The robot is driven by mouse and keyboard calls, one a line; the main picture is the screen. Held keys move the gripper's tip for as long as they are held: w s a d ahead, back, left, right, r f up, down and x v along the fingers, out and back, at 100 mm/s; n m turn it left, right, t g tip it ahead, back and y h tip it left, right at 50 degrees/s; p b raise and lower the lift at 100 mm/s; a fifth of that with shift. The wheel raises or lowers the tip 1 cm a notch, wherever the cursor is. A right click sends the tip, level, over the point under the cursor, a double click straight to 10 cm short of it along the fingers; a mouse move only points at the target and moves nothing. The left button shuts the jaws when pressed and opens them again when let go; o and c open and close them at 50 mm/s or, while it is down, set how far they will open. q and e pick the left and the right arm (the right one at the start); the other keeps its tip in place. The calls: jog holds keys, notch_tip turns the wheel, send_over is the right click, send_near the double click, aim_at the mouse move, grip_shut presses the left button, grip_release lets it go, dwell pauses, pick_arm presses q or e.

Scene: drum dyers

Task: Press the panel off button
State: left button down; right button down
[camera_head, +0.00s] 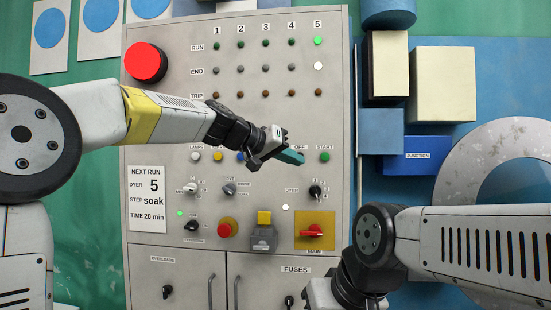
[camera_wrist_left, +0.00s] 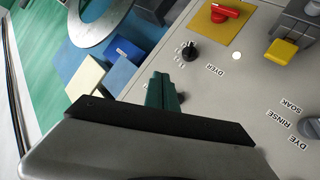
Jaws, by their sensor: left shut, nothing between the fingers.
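The grey control panel (camera_head: 170,120) fills the middle of the head view. The OFF label sits just above my left gripper's fingertips (camera_head: 291,157), and the button under it is hidden behind them. My left gripper is shut and empty, its green fingers pointing at the panel; I cannot tell whether they touch it. The green START button (camera_head: 325,156) shows just right of the fingertips. My right gripper's fingers are out of view.
Below are a black DYER knob (camera_head: 315,191), a red MAIN switch (camera_head: 312,232) on a yellow plate and a yellow lever (camera_head: 264,217). A large red button (camera_head: 145,63) is at upper left. My right forearm covers the lower right.

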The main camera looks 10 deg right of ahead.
pick_arm(q)
jog(key=shift+w+r, duration=0.15)
jog(key=shift+r, duration=0.25)
jog(key=w+d, duration=0.2)
jog(key=w, duration=0.6)
jog(key=shift+w+d, duration=0.2)
jog(key=shift+w, duration=0.05)
dwell(2.0)
jog(key=shift+w+d, duration=0.1)
jog(key=shift+w, duration=0.3)
jog(key=shift+w+d, duration=0.15)
jog(key=shift+w, duration=0.3)
dwell(0.5)
dwell(0.4)
jog(key=shift+s+a, duration=0.25)
jog(key=shift+s, duration=0.6)
